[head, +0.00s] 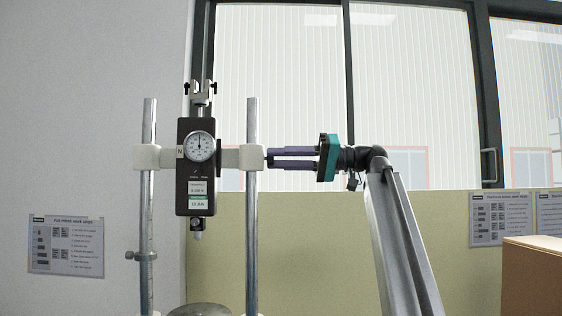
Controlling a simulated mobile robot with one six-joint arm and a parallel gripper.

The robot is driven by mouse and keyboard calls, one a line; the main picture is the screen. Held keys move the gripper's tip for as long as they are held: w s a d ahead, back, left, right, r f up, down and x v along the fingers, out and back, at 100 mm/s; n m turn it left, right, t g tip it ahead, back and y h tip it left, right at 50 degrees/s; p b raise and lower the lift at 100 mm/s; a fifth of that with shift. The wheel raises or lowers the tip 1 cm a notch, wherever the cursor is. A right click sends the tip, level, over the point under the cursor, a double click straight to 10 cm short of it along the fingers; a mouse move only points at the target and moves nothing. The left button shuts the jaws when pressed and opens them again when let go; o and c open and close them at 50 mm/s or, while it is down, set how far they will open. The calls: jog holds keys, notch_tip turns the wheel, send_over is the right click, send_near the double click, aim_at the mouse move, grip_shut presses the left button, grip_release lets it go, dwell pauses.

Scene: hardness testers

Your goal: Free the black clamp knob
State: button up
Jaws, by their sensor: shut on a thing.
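The force tester (196,180) is a black upright body with a round dial (200,146), held between two steel posts. A white clamp block (252,157) sits on the right post (252,220). My gripper (271,157) comes in level from the right, its dark purple fingers reaching to the right side of this block. The fingertips are shut on the black clamp knob there. The knob is almost wholly hidden by the fingers, with only a small dark bit at the block's edge.
The left post (148,220) carries another white block (147,157) and a grey collar (141,255) lower down. Black small screws stand at the tester's top. A cardboard box (533,275) is at the lower right.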

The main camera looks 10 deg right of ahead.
jog(key=n, duration=1)
dwell(0.4)
jog(key=o, duration=1.1)
jog(key=shift+d, duration=0.15)
jog(key=shift+s+d+p, duration=0.45)
jog(key=shift+d+p, duration=0.35)
jog(key=shift+d, duration=1.4)
jog(key=shift+s+d+p, duration=0.45)
jog(key=shift+d+p, duration=0.3)
jog(key=shift+d, duration=1.5)
jog(key=shift+s+d+p, duration=0.45)
jog(key=shift+d+p, duration=0.35)
jog(key=shift+d, duration=1.4)
